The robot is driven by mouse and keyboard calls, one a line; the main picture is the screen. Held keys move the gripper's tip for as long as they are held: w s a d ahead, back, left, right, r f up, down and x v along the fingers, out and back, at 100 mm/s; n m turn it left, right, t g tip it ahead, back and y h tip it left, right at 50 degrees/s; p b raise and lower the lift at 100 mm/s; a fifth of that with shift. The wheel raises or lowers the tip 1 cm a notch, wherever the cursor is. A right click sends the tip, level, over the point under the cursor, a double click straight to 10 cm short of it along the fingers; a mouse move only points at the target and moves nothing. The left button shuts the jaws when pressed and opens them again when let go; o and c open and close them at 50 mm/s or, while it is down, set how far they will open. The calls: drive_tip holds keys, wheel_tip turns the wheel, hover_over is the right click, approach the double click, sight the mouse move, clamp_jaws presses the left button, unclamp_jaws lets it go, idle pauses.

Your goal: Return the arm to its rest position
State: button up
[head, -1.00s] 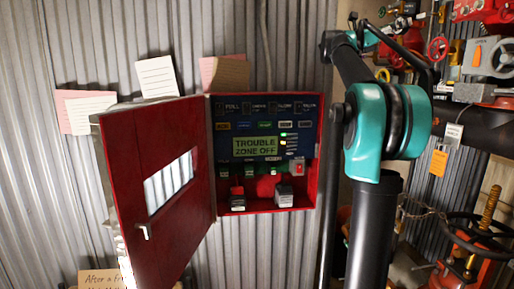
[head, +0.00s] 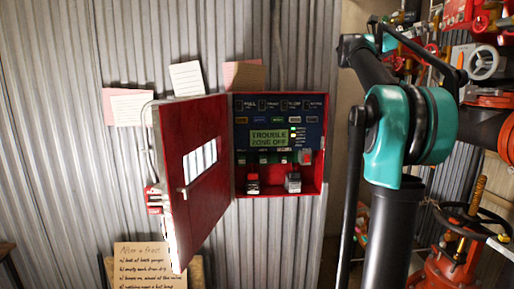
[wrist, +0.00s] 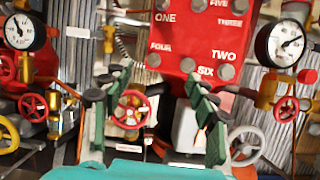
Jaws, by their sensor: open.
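My arm (head: 410,135) stands on the right side of the head view, black with teal joints, its upper link reaching up and away. My gripper (wrist: 150,97) shows in the wrist view, its two green fingers wide apart with nothing between them. In the head view I cannot make out the gripper clearly. Beyond the fingers in the wrist view is a red panel (wrist: 202,42) with grey round knobs labelled with number words. I cannot tell any contact with it.
A red alarm cabinet (head: 327,177) with its door (head: 197,185) swung open hangs on the corrugated wall, left of my arm. Its display reads "TROUBLE ZONE OFF". Red pipes and valves (head: 455,255) crowd the right. Gauges (wrist: 281,43) and handwheels (wrist: 131,109) surround the gripper.

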drive_tip(key=s+a+f+m+y, duration=0.2)
drive_tip(key=a+f+m+y, duration=0.15)
drive_tip(key=f, duration=1.15)
drive_tip(key=s+a+f+m+t+y, duration=0.1)
drive_tip(key=s+a+f+m+y, duration=0.25)
drive_tip(key=f, duration=1.25)
drive_tip(key=s+a+f+m+y, duration=0.2)
drive_tip(key=a+f+y, duration=0.15)
drive_tip(key=f, duration=1.15)
drive_tip(key=s+a+f+m+y, duration=0.3)
drive_tip(key=s+a+f, duration=0.3)
drive_tip(key=f, duration=0.4)
drive_tip(key=s+a+f+m+t+y, duration=0.1)
drive_tip(key=s+a+f+m+y, duration=0.2)
drive_tip(key=s+a+f, duration=0.4)
drive_tip(key=s+a+f+m+y, duration=0.3)
drive_tip(key=s+a+f+y, duration=0.2)
drive_tip(key=a+f, duration=0.4)
wheel_tip(320, 180, down, 6)
drive_tip(key=shift+s+a+r+t+y, duration=0.3)
drive_tip(key=shift+s+a+y, duration=0.1)
drive_tip(key=shift+s, duration=0.5)
